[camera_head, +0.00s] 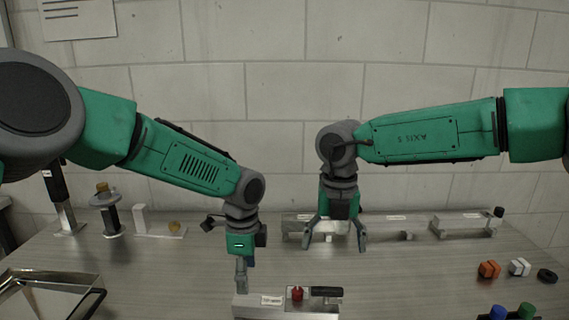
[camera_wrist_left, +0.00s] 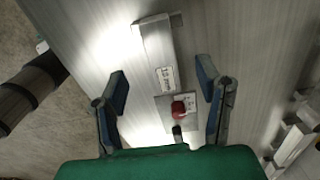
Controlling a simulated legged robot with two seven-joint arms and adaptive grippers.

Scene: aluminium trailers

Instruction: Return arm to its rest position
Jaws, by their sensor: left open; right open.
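My left gripper (camera_head: 241,275) points down over the front middle of the table, just behind and above an aluminium fixture (camera_head: 262,312). The fixture carries a label, a red knob (camera_head: 297,293) and a black handle (camera_head: 326,291). In the left wrist view, the left gripper (camera_wrist_left: 162,80) has its fingers spread apart with nothing held. The fixture (camera_wrist_left: 155,45) and its red knob (camera_wrist_left: 179,108) show between and beyond the fingers. My right gripper (camera_head: 335,235) hangs with fingers spread and empty, in front of the rear fixtures. Both arms reach inward over the table.
A long aluminium rail (camera_head: 375,222) and another fixture (camera_head: 465,225) stand along the back. Orange (camera_head: 489,269), white (camera_head: 519,267) and black pieces lie at right. Blue and green capped items stand at front right. A metal tray (camera_head: 45,297) is at front left.

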